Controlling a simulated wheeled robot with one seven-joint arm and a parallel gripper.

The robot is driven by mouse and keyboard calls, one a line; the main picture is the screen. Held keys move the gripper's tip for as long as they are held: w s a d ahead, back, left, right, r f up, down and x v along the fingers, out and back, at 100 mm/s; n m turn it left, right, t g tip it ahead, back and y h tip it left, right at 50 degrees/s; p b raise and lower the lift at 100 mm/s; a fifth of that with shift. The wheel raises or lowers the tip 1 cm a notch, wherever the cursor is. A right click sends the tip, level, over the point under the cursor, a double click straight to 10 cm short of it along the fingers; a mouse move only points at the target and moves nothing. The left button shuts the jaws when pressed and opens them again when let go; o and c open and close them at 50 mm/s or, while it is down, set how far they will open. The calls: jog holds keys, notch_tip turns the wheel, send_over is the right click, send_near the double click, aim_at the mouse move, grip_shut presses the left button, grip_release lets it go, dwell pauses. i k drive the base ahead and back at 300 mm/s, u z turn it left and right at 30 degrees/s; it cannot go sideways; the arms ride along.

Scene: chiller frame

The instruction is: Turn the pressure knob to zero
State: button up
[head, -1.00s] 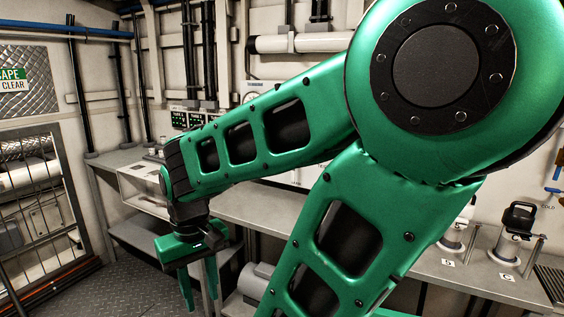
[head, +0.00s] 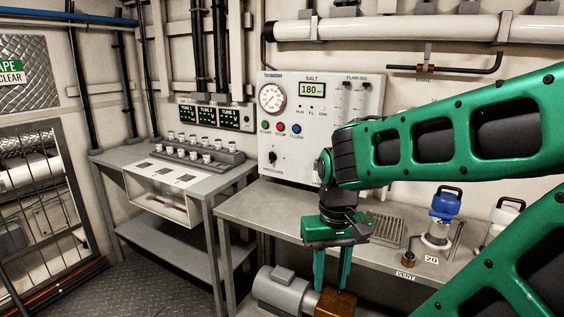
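A white control panel (head: 335,100) stands against the back wall, at the rear of the metal bench. My green gripper (head: 331,286) hangs pointing down in front of the bench, to the right of and lower in the picture than the knob. Its two fingers are apart with nothing between them. My arm covers the panel's lower right.
The metal bench (head: 262,212) has a grate and a blue-topped container (head: 446,203) to the right. A grey motor (head: 284,291) is below the bench near my fingers. A side table (head: 127,157) holding a rack of cups stands at left. Floor (head: 165,278) is clear at lower left.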

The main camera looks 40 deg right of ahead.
aim_at(273, 157)
jog(key=z, duration=0.1)
jog(key=i, duration=1)
jog(key=u, duration=0.1)
